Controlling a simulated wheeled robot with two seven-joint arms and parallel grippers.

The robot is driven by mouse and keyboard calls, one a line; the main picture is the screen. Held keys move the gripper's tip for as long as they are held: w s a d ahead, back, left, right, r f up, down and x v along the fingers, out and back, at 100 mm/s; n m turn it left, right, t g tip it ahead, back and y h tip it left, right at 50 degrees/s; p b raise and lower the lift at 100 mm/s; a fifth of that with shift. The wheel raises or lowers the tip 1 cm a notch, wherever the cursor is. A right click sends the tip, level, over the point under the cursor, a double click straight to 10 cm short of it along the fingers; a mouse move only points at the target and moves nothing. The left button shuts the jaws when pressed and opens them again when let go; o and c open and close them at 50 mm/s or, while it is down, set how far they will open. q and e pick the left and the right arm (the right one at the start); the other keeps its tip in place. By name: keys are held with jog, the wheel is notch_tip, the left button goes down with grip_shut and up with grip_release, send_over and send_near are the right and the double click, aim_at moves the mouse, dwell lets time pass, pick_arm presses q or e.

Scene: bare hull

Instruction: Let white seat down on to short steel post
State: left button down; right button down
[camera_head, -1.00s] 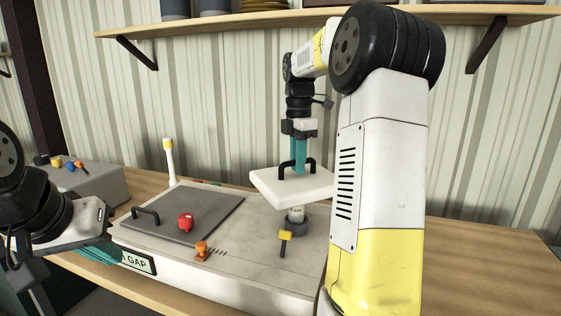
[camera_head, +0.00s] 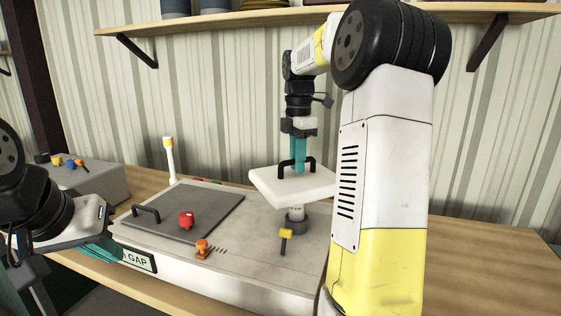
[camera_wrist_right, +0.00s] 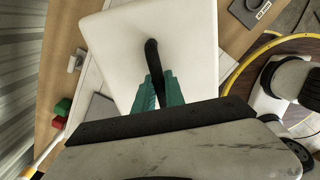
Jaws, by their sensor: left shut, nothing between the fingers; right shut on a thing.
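The white seat (camera_head: 277,188) is a flat square slab with a black handle on top. My right gripper (camera_head: 298,168) is shut on that handle and holds the seat level above the hull. The right wrist view shows its teal fingers (camera_wrist_right: 158,92) on the black handle (camera_wrist_right: 153,58), with the white seat (camera_wrist_right: 185,30) below. The short steel post (camera_head: 296,214) stands under the seat in a grey collar; its top is close to the seat's underside, and I cannot tell whether they touch. My left gripper (camera_head: 104,252) is shut and empty at the hull's front left.
The pale hull (camera_head: 262,262) carries a grey hatch plate (camera_head: 185,215) with a black handle, a red knob (camera_head: 186,220), an orange knob (camera_head: 202,248) and a yellow-topped lever (camera_head: 285,240). A white post with yellow cap (camera_head: 169,158) rises at the back. A grey box (camera_head: 90,183) stands left.

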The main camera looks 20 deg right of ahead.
jog(key=shift+s+a, duration=0.1)
jog(key=c, duration=1.3)
grip_release()
notch_tip(320, 180, up, 8)
jog(key=shift+f, duration=0.15)
